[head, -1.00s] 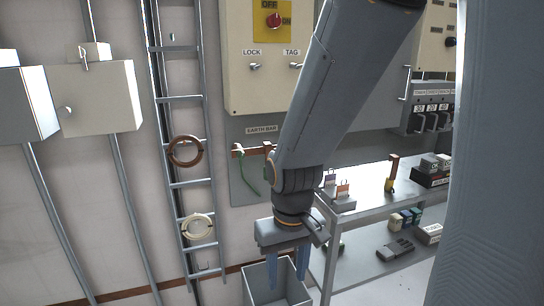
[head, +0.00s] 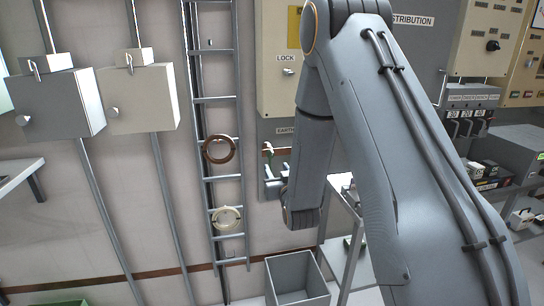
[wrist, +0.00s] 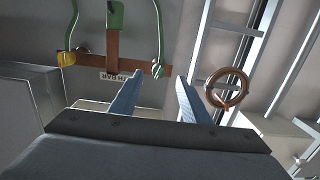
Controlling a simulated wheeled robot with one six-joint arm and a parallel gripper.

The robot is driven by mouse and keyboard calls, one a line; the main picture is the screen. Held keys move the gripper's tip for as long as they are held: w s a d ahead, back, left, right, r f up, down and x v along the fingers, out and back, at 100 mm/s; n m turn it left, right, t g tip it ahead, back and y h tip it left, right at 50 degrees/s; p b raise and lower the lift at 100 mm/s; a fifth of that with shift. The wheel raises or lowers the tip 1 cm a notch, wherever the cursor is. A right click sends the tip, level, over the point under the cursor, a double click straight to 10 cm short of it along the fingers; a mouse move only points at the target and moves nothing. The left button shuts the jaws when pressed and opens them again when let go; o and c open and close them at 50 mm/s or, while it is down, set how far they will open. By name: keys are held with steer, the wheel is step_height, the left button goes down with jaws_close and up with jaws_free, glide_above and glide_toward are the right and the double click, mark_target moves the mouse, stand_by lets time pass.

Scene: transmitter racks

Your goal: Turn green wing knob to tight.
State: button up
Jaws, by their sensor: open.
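The earth bar (wrist: 112,62) is a copper strip on the wall in the upper left of the wrist view. A green part (wrist: 116,14) with a dark hole stands on its copper upright at the top edge; I cannot tell whether it is the green wing knob. Green cables (wrist: 159,42) join the bar on both sides. In the head view the bar's end (head: 267,149) shows, the rest hidden behind my arm. My gripper (wrist: 160,80) is open and empty, its blue fingers pointing towards the wall, apart from the bar. It also shows partly in the head view (head: 274,184).
A cable ladder (head: 215,120) with a brown ring (head: 219,150) and a cream ring (head: 227,219) is left of my arm. A grey open bin (head: 297,280) stands below. Shelving and a cream switch box (head: 280,70) are close to my arm.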

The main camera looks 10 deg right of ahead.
mark_target(271, 157)
steer(key=shift+t, duration=0.3)
steer(key=w, duration=0.2)
steer(key=w+p, duration=0.1)
steer(key=w, duration=0.2)
steer(key=w+p, duration=0.1)
steer(key=w, duration=0.2)
steer(key=shift+r, duration=0.3)
steer(key=c, duration=1)
steer(key=shift+c, duration=0.2)
